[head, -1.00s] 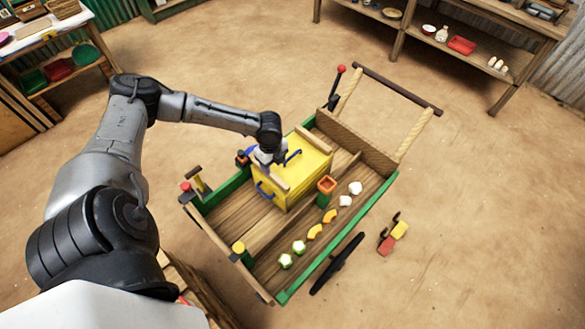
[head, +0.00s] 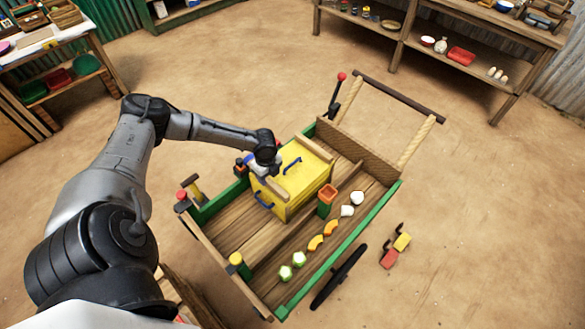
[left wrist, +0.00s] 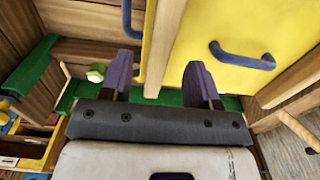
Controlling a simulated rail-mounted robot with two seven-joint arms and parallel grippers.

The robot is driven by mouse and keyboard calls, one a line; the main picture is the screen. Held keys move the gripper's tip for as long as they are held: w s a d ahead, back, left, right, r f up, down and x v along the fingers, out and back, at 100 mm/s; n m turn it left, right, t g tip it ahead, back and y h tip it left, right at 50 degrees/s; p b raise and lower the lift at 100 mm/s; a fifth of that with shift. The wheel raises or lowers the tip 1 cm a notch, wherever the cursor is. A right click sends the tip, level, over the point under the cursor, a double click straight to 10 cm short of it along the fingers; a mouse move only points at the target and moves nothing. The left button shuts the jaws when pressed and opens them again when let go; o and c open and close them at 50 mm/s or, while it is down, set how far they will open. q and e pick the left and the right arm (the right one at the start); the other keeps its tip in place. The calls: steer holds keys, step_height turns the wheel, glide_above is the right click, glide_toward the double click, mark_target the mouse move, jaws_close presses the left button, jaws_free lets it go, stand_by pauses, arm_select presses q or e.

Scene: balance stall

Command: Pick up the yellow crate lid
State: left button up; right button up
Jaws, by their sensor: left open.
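The yellow crate (head: 298,203) stands in the wooden cart, a blue handle on its side. Its yellow lid (head: 314,170) is on top, with a blue handle (head: 292,165) between two wooden battens. In the left wrist view the lid (left wrist: 205,25) and its handle (left wrist: 242,56) lie to the right. My left gripper (left wrist: 160,65) is open, its dark purple fingers apart, and nothing is held between them. In the head view it is at the lid's left end, beside the handle and mostly hidden by its wrist. I cannot tell whether it touches the crate. My right gripper is not in view.
A red-knobbed lever (head: 338,90) rises at the back.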

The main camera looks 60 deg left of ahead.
mark_target(269, 181)
arm_select(q)
step_height(269, 181, down, 5)
steer(key=shift+r+b, duration=0.1)
steer(key=shift+b, duration=0.45)
jaws_close()
